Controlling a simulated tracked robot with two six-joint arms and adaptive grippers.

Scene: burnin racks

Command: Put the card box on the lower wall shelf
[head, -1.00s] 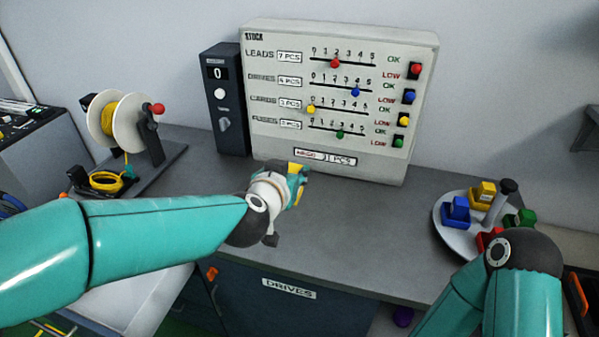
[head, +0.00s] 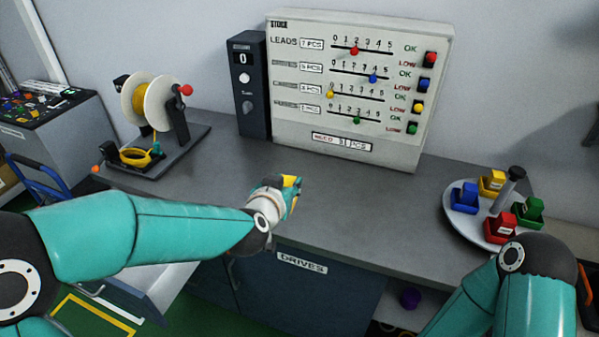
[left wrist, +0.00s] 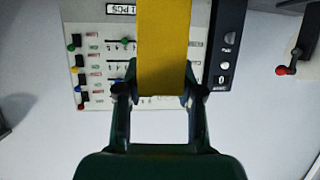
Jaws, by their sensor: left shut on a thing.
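My left gripper (head: 290,195) is shut on a yellow box, which I take to be the card box (head: 291,181). It is held over the front part of the grey counter, below the stock panel, and is mostly hidden by the gripper in the head view. In the left wrist view the yellow box (left wrist: 163,45) stands out large between the two fingers (left wrist: 160,92). My right arm comes in at the lower right, but its gripper does not show. No wall shelf shows clearly in these views.
A stock panel (head: 395,80) and a dark counter unit (head: 253,85) stand at the back of the counter (head: 225,185). A wire spool (head: 152,103) stands left. A round tray (head: 456,222) with several coloured bins is on the right. The middle of the counter is clear.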

